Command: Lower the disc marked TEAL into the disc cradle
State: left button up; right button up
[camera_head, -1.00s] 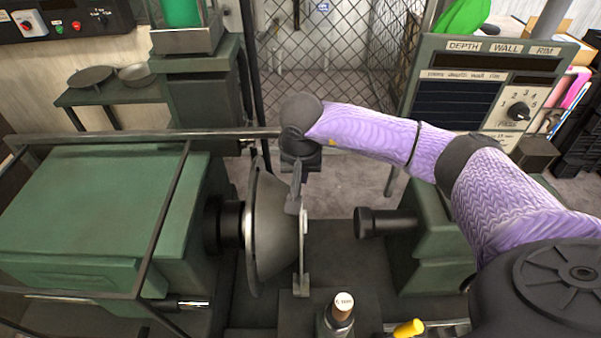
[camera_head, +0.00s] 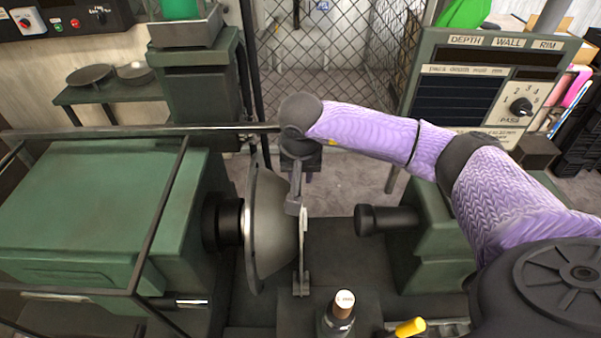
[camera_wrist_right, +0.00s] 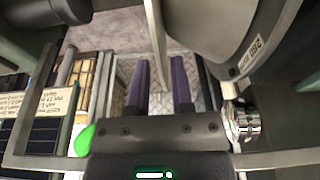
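My right gripper (camera_head: 304,178) reaches down from above, beside the grey bowl (camera_head: 272,228) on the lathe spindle. In the right wrist view its two purple fingers (camera_wrist_right: 158,62) stand apart. A thin pale plate (camera_wrist_right: 154,30) runs between them, with a gap visible on its right side. In the head view a thin upright piece (camera_head: 303,235), seen edge-on, stands close right of the bowl, below the gripper; it may be the disc in its cradle. No TEAL marking is readable, and I cannot tell disc from cradle. My left gripper is out of view.
The green headstock (camera_head: 100,210) with bars around it is at left. A dark tailstock quill (camera_head: 385,220) points at the bowl from the right. A cork-topped bottle (camera_head: 341,308) and a yellow handle (camera_head: 410,327) are in front. A gauge panel (camera_head: 490,90) stands behind right.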

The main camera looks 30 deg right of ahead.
jog(key=shift+o, duration=0.8)
jog(key=v, duration=1)
jog(key=shift+f, duration=0.1)
